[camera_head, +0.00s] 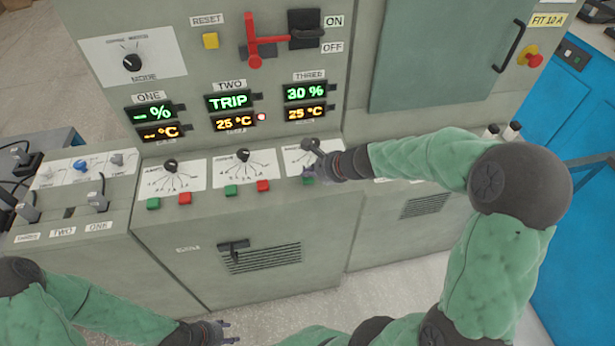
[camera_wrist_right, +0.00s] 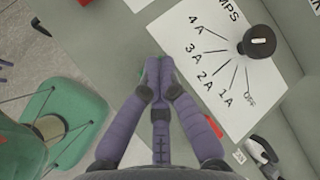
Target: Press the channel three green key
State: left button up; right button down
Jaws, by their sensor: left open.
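The channel three green key (camera_head: 308,181) shows only in part in the head view, below the right-hand dial plate (camera_head: 296,158) under the THREE displays. My right gripper (camera_head: 310,170) is right at it and partly hides it. In the right wrist view my right gripper (camera_wrist_right: 158,68) has its fingertips together, with a sliver of green at their left side. Whether the fingertips touch the key cannot be told. The channel three red key (camera_wrist_right: 215,127) shows to the right of the fingers. My left gripper (camera_head: 228,333) is open and empty, low over the floor.
The THREE display (camera_head: 305,92) reads 30 % and 25 °C; the TWO display (camera_head: 228,101) reads TRIP beside a lit red lamp. Channel two's green (camera_head: 231,190) and red (camera_head: 263,186) keys lie left. A black dial knob (camera_wrist_right: 258,42) stands close to my right fingers.

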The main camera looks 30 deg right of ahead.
aim_at(309, 179)
jog(key=shift+f, duration=0.2)
jog(key=shift+r, duration=0.1)
dwell(0.4)
jog(key=shift+r+p, duration=0.65)
jog(key=shift+r, duration=0.05)
notch_tip(309, 179, up, 5)
jog(key=p, duration=0.4)
jog(key=shift+r+p, duration=0.1)
jog(key=shift+p, duration=0.25)
dwell(0.5)
